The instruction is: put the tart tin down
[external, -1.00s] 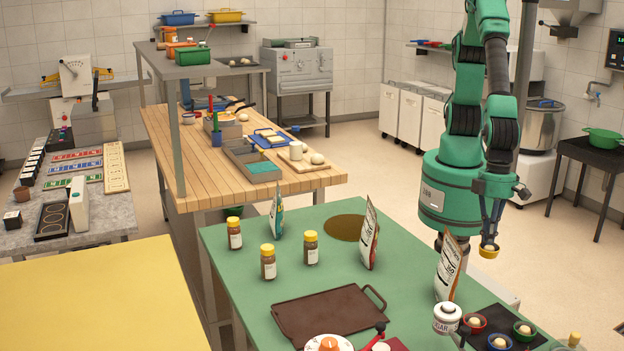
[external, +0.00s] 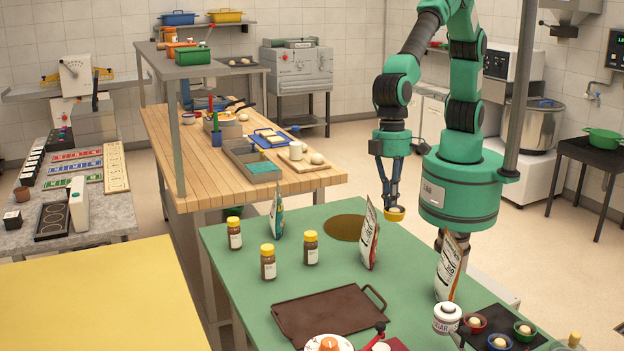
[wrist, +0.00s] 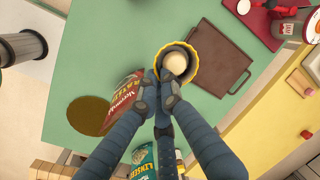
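A yellow tart tin (external: 396,213) with a pale ball of dough in it hangs from my gripper (external: 392,205). In the wrist view my gripper's fingers (wrist: 165,98) are closed on the near rim of the tin (wrist: 190,50). The tin is held in the air near the far right edge of the green table (external: 310,225), to the right of the raisin bag (external: 369,235). In the wrist view the raisin bag (wrist: 124,97) is left of the fingers.
A brown tray (external: 328,310), several yellow-capped jars (external: 268,262) and a round brown mat (external: 345,228) are on the green table. Another bag (external: 449,268), a sugar jar (external: 446,318) and a dark tray (external: 509,319) with several tins stand at the right. Bare green surface lies between the jars and raisin bag.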

